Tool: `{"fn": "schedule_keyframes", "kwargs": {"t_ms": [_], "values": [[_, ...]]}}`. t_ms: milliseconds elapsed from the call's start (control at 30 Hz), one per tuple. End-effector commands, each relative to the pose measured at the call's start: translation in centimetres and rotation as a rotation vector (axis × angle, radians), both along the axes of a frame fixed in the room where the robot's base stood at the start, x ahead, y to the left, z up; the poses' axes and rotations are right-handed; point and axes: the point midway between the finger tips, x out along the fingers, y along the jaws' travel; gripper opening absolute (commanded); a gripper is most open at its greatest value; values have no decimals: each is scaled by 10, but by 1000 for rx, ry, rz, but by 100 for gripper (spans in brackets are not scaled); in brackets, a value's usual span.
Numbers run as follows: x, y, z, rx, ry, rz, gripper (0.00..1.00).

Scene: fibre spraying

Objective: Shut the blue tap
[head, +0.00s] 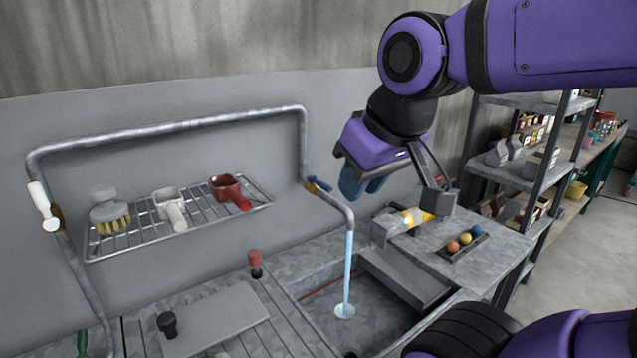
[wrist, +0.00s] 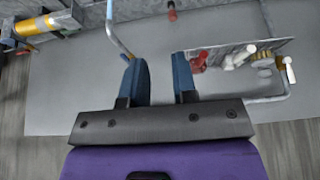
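The blue tap (head: 318,185) is a small blue handle on the grey metal pipe (head: 304,145), above the spout. A light blue stream of water (head: 348,260) runs from the spout into the basin below. My gripper (head: 362,186) has blue fingers and hangs to the right of the tap, apart from it. In the wrist view my gripper (wrist: 160,75) is open, with nothing between its fingers. The pipe (wrist: 118,38) shows there beyond the left finger, and the tap is mostly hidden near that finger's tip.
A wire shelf (head: 150,225) on the wall holds a brush (head: 108,210), a white cup (head: 168,205) and a red cup (head: 228,188). A white-handled tap (head: 42,205) is at far left. A yellow-banded cylinder (head: 408,218) and coloured balls (head: 465,239) sit on the right worktop.

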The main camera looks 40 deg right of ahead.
Motion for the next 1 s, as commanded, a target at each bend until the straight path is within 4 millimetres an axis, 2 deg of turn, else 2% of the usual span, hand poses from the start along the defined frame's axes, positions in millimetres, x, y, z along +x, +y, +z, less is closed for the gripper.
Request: {"fn": "schedule_keyframes", "kwargs": {"t_ms": [33,100,367,633,1000], "values": [[2,0,0,-7,6,8,14],[6,-1,1,-26,20,27,0],[43,-11,2,-186,137,195,0],[93,-21,-1,-371,284,413,0],[167,-30,-20,-601,504,726,0]]}}
